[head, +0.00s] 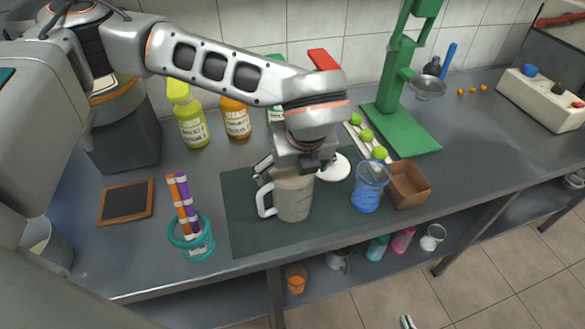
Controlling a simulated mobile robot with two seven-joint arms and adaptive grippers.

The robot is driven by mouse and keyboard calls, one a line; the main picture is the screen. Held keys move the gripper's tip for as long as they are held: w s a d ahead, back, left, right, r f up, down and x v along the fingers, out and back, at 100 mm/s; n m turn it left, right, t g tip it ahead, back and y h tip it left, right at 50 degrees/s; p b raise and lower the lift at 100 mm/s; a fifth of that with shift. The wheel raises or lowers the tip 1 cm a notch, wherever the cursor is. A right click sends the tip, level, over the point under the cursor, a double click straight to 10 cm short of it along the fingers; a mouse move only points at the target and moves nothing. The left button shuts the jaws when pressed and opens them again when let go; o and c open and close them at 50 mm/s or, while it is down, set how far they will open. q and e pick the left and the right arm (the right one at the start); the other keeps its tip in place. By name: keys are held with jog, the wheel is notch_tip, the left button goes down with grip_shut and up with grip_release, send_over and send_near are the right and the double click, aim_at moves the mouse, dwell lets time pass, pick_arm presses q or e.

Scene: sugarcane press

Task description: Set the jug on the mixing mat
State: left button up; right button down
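The jug (293,200), a grey cup-like vessel with a pale handle on its left, stands upright on the dark green mixing mat (250,232), near its middle. My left gripper (293,172) is directly above the jug, pointing down, with its fingers spread at the jug's top. Its body hides the rim, and I cannot tell whether the fingers press on the jug. A small pale and dark tip at the bottom edge may be part of my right gripper (407,322); its fingers cannot be made out.
A blue-filled beaker (368,190) and a brown box (408,186) stand right of the jug. A teal holder (192,240) with striped tubes is left of the mat. Bottles (190,122) and a green press (402,115) stand behind.

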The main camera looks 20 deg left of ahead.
pick_arm(q)
jog(key=v, duration=1.2)
jog(key=shift+r, duration=0.1)
jog(key=shift+s, duration=0.15)
dwell(0.3)
